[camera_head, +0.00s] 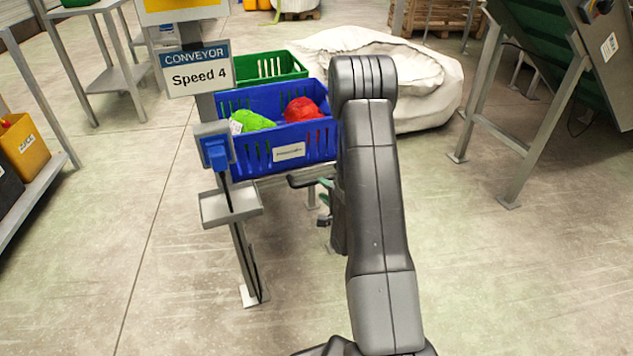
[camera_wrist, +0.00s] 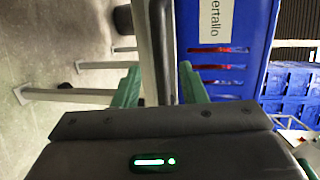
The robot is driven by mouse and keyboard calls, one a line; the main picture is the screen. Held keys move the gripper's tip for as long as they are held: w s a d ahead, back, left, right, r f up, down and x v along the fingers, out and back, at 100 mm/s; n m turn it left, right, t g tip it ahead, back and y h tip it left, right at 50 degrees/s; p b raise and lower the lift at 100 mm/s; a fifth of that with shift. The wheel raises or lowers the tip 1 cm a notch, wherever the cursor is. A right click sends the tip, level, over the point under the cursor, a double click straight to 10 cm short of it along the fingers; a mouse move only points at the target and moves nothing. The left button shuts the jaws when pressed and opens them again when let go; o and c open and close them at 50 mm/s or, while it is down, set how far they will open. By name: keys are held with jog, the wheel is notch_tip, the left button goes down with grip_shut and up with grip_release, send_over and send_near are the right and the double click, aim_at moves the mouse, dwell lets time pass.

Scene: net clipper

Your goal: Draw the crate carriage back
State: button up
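The blue crate (camera_head: 262,150) holds a green bundle (camera_head: 252,121) and a red bundle (camera_head: 302,109). It rests on a grey metal carriage frame (camera_head: 272,181), and a dark bar (camera_head: 305,177) juts from its front. My gripper (camera_wrist: 160,78) is open, with one green fingertip on each side of the dark bar (camera_wrist: 161,40) in the wrist view. Gaps show between the fingertips and the bar. The blue crate (camera_wrist: 225,75) stands beside the bar there, label facing me. In the head view my arm hides much of my gripper (camera_head: 326,192) and the crate's right end.
A post with the "Speed 4" sign (camera_head: 200,76), a blue box (camera_head: 216,152) and a small grey tray (camera_head: 230,204) stands just left of the crate. A green crate (camera_head: 270,67) and a large white sack (camera_head: 425,85) are behind. The floor (camera_head: 520,270) at right is clear.

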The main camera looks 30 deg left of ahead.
aim_at(316, 183)
jog(key=p+v, duration=0.1)
jog(key=v, duration=0.6)
jog(key=shift+s, duration=0.15)
jog(key=b+x, duration=0.3)
jog(key=x, duration=1)
jog(key=shift+w+a, duration=0.2)
jog(key=shift+w, duration=0.2)
jog(key=shift+w+d, duration=0.25)
